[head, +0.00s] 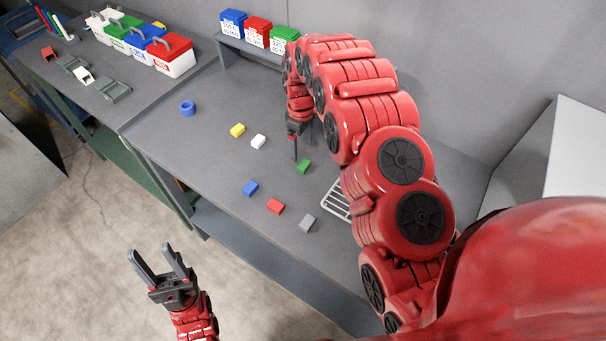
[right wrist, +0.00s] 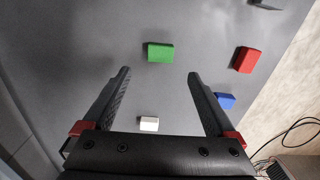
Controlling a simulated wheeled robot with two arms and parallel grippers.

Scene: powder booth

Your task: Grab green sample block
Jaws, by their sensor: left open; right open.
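The green sample block (head: 304,166) lies on the grey table in the head view, just right of my right gripper (head: 296,150). In the right wrist view the green block (right wrist: 160,53) lies a little beyond the fingertips, between their lines. My right gripper (right wrist: 160,75) is open, with nothing between its fingertips. My left gripper (head: 160,255) is open and empty, low at the left, over the floor in front of the table.
Yellow (head: 238,130), white (head: 258,142), blue (head: 251,188), red (head: 275,206) and grey (head: 307,223) blocks lie around on the table (head: 190,150). A blue ring (head: 187,108) lies far left. A white rack (head: 336,200) is right of the green block. Labelled bins (head: 257,32) stand at the back.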

